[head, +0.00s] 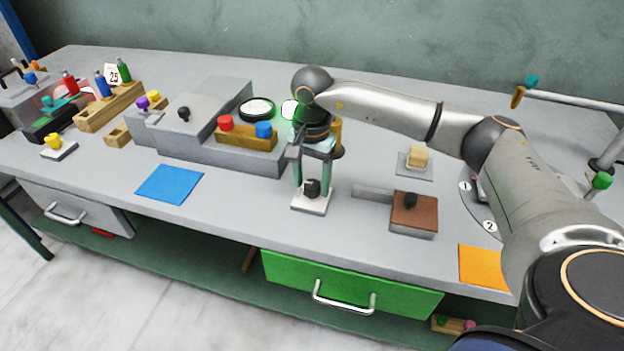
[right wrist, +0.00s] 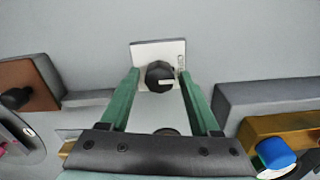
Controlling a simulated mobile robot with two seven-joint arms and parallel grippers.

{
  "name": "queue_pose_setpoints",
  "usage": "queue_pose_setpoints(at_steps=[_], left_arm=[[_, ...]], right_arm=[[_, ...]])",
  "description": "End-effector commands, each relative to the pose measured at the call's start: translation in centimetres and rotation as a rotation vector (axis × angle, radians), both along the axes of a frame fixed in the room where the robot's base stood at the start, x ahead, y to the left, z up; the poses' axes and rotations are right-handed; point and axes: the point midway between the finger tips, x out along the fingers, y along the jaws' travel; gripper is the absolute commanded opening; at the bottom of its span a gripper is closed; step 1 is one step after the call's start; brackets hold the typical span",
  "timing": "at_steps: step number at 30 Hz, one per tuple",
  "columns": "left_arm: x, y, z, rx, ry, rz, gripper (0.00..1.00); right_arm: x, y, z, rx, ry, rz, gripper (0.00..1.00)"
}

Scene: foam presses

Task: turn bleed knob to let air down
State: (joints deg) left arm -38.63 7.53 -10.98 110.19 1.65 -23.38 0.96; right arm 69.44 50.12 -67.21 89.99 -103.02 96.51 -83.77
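The bleed knob (head: 311,188) is black and sits on a small white plate (head: 311,204) near the middle of the bench. In the right wrist view the black knob (right wrist: 160,76) shows a pale mark on its face, and its white plate (right wrist: 148,47) lies under it. My right gripper (head: 313,178) points down over the knob. Its two green fingers are open, one on each side of the knob, with a gap visible in the right wrist view (right wrist: 159,70). I cannot tell how far the fingertips reach down beside the knob. My left gripper is not in view.
A wooden block with red and blue buttons (head: 246,138) and a round dial (head: 257,108) stand left of my arm. A brown block with a black knob (head: 413,215) stands to the right. A blue mat (head: 169,184) lies left. The bench front edge is near.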

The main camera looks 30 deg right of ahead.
Motion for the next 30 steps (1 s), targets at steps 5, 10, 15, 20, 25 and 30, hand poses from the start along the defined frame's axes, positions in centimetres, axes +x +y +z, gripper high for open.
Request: queue_pose_setpoints(at_steps=[5,10,15,20,25,30], left_arm=[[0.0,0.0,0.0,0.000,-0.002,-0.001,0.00],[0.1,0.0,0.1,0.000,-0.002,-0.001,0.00],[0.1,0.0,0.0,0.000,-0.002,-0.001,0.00],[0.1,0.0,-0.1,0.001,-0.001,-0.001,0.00],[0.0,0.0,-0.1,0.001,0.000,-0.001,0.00],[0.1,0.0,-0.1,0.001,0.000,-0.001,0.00]], right_arm=[[0.0,-0.1,0.0,-0.001,-0.001,-0.002,0.74],[0.0,-0.1,0.1,-0.001,0.000,-0.003,0.74],[0.1,-0.1,1.6,-0.001,-0.004,-0.003,0.74],[0.2,0.0,5.0,0.000,-0.007,-0.002,0.74],[0.1,0.0,8.7,0.000,-0.004,-0.001,0.74],[0.1,0.0,11.3,-0.001,-0.003,-0.002,0.74]])
